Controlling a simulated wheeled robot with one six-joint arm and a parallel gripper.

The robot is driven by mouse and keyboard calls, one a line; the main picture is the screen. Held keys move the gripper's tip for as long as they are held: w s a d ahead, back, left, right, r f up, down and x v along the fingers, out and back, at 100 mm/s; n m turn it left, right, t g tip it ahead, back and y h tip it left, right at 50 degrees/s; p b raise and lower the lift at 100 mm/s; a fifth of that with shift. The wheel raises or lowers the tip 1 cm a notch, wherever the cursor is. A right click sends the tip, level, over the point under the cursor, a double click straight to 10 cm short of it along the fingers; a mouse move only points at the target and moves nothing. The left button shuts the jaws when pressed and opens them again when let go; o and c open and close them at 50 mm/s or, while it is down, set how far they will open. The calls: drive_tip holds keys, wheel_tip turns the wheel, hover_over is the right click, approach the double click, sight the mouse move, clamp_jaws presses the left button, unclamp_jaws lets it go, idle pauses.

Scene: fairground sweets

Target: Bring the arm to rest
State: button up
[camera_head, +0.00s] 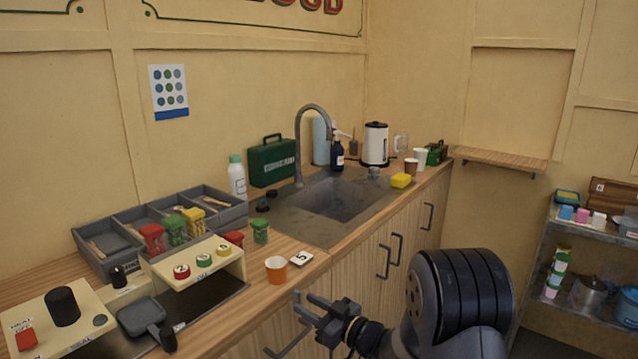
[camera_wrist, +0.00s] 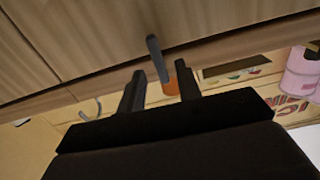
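My arm reaches in from the lower right of the head view, in front of the cabinet doors. My gripper (camera_head: 299,307) is beside the counter's front edge, below and to the right of the orange cup (camera_head: 276,269). In the wrist view my gripper (camera_wrist: 160,82) has its two fingers apart, with nothing held between them. An orange patch (camera_wrist: 169,86), likely that cup, shows beyond the fingers. A grey door handle (camera_wrist: 157,58) also shows there.
The wooden counter (camera_head: 309,272) holds a grey divided tray (camera_head: 95,262), jars, a number card (camera_head: 300,258) and a sink (camera_head: 340,198). Cabinet handles (camera_head: 383,262) stick out near my arm. A metal shelf (camera_head: 590,232) stands at the right.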

drive_tip(key=shift+x, duration=0.95)
drive_tip(key=shift+s+d, duration=0.1)
drive_tip(key=shift+d, duration=0.05)
drive_tip(key=v, duration=1.1)
drive_tip(key=x, duration=1.1)
drive_tip(key=shift+a, duration=0.25)
drive_tip(key=shift+d+f+n+b, duration=0.15)
drive_tip(key=shift+n+b, duration=0.15)
drive_tip(key=shift+n, duration=0.2)
drive_tip(key=n, duration=0.1)
drive_tip(key=n+b, duration=0.1)
drive_tip(key=n, duration=0.1)
drive_tip(key=shift+w+d+n, duration=0.15)
drive_tip(key=shift+w+n, duration=0.1)
drive_tip(key=shift+n, duration=0.15)
drive_tip(key=shift+r+n+b, duration=0.2)
drive_tip(key=shift+n+b, duration=0.15)
drive_tip(key=shift+n, duration=0.15)
